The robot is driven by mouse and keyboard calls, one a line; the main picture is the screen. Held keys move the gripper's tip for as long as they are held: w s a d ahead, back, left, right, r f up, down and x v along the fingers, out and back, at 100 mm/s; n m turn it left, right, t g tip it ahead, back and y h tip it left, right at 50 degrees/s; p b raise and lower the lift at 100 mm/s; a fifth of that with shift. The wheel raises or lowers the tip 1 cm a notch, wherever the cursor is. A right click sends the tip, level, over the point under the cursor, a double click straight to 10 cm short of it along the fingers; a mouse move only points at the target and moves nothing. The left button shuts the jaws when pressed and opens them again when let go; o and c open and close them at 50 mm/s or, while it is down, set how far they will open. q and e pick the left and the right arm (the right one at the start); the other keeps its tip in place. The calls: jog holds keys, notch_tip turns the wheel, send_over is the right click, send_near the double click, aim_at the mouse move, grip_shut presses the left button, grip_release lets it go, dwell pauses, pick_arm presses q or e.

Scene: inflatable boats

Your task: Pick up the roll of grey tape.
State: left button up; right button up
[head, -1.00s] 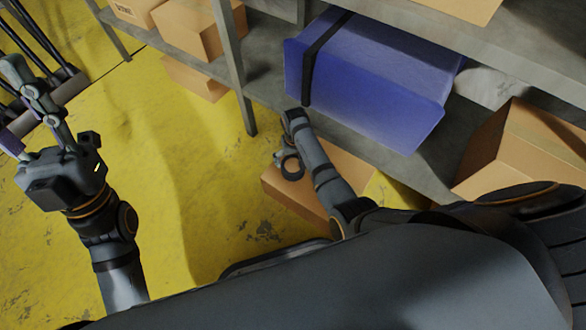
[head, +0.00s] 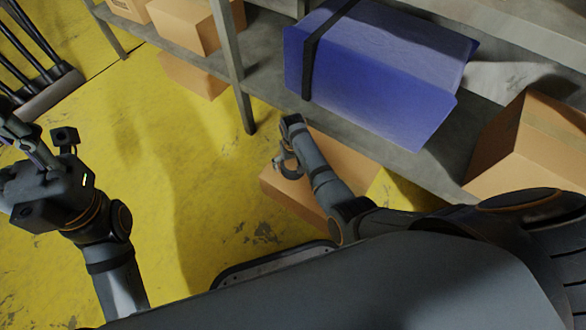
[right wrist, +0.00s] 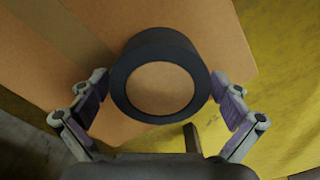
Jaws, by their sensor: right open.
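The roll of grey tape (right wrist: 160,46) is a dark ring lying on top of a cardboard box (right wrist: 80,60). The box also shows in the head view (head: 343,160). My right gripper (right wrist: 158,100) is open, with one finger on each side of the roll. A narrow gap shows at the left finger; I cannot tell whether the right one touches. In the head view my right gripper (head: 284,161) is at the roll and partly covers it. My left gripper (head: 22,150) is at the left edge, away from the tape; its fingers are partly cut off.
A grey shelf (head: 262,98) stands behind the box. Another carton (head: 535,140) is at the right. The yellow floor (head: 185,185) is clear left of the box.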

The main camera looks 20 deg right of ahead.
jog(key=shift+r, duration=0.15)
jog(key=c, duration=1.2)
